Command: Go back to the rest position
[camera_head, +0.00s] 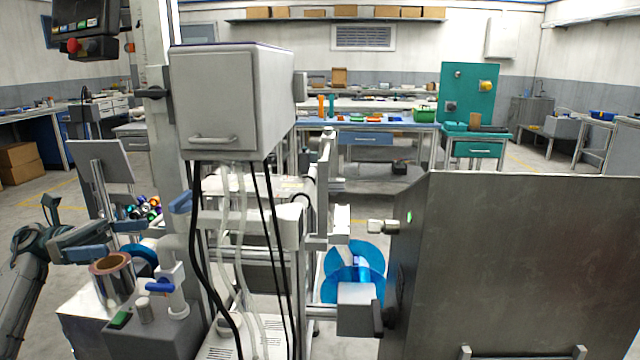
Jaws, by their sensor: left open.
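My left arm comes in from the left edge. Its gripper (101,241) is open, its two blue-grey fingers apart and pointing right, with nothing seen between them. It is above and left of a silver film reel (112,287) with a brownish top, which stands at the machine's left side. A blue reel (340,287) sits low at the machine's right side, partly hidden by a grey box. Several small coloured rolls (152,203) lie behind the gripper. My right gripper is not in view.
A tall packaging machine with a grey cabinet (228,105) and hanging cables fills the middle. A large dark metal panel (530,265) blocks the right front. Workbenches (370,127) line the back. Open floor shows behind the machine.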

